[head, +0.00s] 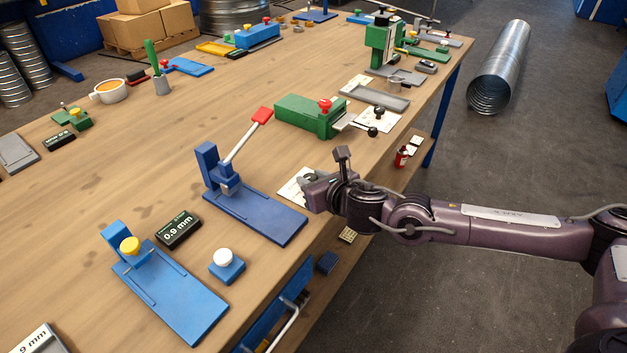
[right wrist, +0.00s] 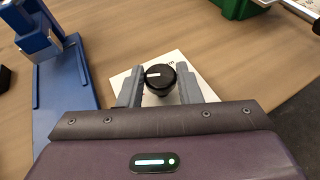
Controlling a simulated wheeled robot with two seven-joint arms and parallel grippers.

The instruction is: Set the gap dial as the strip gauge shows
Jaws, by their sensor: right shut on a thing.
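The gap dial (right wrist: 160,78) is a black round knob with a white pointer line on its top, standing on a white card (right wrist: 205,92). In the right wrist view the line points left. My right gripper (right wrist: 159,90) is shut on the knob, one grey finger on each side. In the head view my right gripper (head: 309,180) hides most of the dial, and the card (head: 288,188) shows beside it. A black gauge box (head: 179,228) reads 0.9 mm. My left gripper is not in view. The card's scale marks are mostly hidden or too small to read.
A blue press (head: 256,215) with a red-tipped lever stands left of the dial. A blue fixture with a yellow knob (head: 130,246) and a white button on a blue base (head: 224,264) are nearer. A green machine (head: 308,115) stands beyond. The table's right edge is close.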

